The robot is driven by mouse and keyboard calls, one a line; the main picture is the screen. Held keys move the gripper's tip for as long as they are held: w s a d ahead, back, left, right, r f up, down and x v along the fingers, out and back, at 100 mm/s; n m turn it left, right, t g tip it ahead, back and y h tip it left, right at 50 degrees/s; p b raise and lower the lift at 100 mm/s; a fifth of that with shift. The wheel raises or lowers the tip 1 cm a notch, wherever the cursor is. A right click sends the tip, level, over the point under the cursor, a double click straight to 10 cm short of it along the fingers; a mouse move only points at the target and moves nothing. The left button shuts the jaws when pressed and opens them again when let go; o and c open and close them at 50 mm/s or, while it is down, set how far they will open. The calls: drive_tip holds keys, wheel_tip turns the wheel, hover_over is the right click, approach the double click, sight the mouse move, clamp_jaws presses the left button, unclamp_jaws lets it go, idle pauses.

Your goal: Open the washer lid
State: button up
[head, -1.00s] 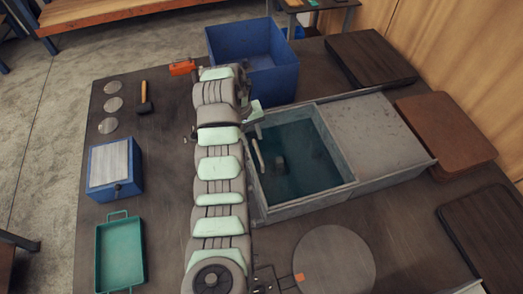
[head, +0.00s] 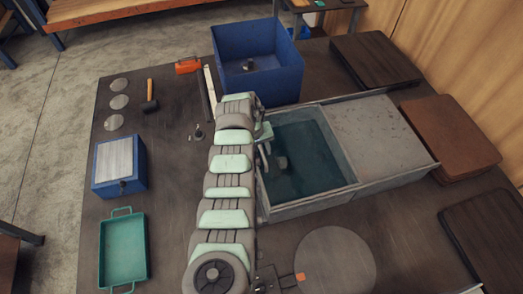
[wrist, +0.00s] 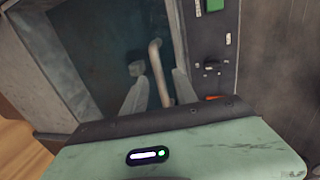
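The washer (head: 300,209) is a grey metal tub at the right of my arm. Its left part shows a dark teal surface (head: 310,165); I cannot tell whether this is a see-through lid or the open inside. A grey metal panel (head: 385,130) covers its right part. A pale curved bar handle (wrist: 157,65) stands at the tub's near edge in the wrist view. My gripper (wrist: 160,88) has its two grey fingers apart, one on each side of the handle. A gap shows at the left finger. In the head view my arm mostly hides the gripper and handle.
A blue bin (head: 232,68) holding a small dark part stands behind. A mallet (head: 150,97), an orange item (head: 188,65), a blue box (head: 119,165) and a green tray (head: 123,249) lie left. Brown boards (head: 447,135) lie right. A small grey part (head: 281,162) shows within the teal area.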

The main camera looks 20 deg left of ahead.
drive_tip(key=shift+c, duration=0.2)
clamp_jaws()
idle(1.1)
